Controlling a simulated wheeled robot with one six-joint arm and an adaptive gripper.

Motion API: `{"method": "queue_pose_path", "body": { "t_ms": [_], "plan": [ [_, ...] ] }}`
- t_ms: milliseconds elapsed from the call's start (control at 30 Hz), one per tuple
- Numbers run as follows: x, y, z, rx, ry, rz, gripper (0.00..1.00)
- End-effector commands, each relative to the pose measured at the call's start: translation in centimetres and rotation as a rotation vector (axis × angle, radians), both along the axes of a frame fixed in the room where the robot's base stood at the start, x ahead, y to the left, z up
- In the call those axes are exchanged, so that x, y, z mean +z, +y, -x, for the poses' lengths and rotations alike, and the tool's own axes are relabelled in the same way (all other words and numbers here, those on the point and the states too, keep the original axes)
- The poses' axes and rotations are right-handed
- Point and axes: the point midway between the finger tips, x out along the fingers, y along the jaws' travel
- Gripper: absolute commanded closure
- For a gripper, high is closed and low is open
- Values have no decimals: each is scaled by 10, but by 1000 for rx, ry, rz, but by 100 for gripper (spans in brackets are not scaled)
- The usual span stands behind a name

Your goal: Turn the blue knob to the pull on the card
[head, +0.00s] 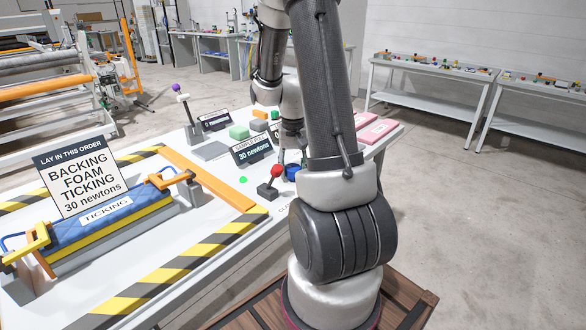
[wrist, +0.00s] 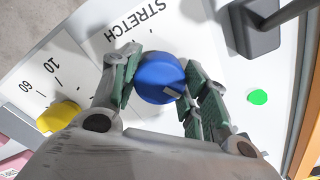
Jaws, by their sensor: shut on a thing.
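The blue knob (wrist: 158,72) sits on the white panel in the wrist view, with a pale mark on its lower right part. My gripper (wrist: 160,80) has its two green-padded fingers on either side of the knob, shut on it. In the head view the blue knob (head: 291,173) shows partly behind my arm, below my gripper (head: 291,158). The card (head: 82,180) reads backing, foam, ticking, 30 newtons. A dark display (head: 252,149) behind the knob also reads 30 newtons; its small top line is unclear.
A red-topped lever (head: 277,171) on a dark base stands close beside the knob. A green button (wrist: 258,97) and a yellow part (wrist: 58,117) lie near my fingers. A blue quilted roll (head: 95,225) and striped edging are at left.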

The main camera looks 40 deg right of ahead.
Motion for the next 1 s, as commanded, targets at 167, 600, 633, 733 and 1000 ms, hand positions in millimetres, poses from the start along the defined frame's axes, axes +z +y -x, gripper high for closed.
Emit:
{"method": "queue_pose_path", "body": {
  "t_ms": [167,600,633,733,1000],
  "plan": [
    [1,0,-1,-8,-2,1,79],
    [0,0,0,-7,-1,1,34],
    [0,0,0,-7,-1,1,34],
    [0,0,0,-7,-1,1,34],
    [14,-1,-1,-7,-5,2,34]
  ]
}}
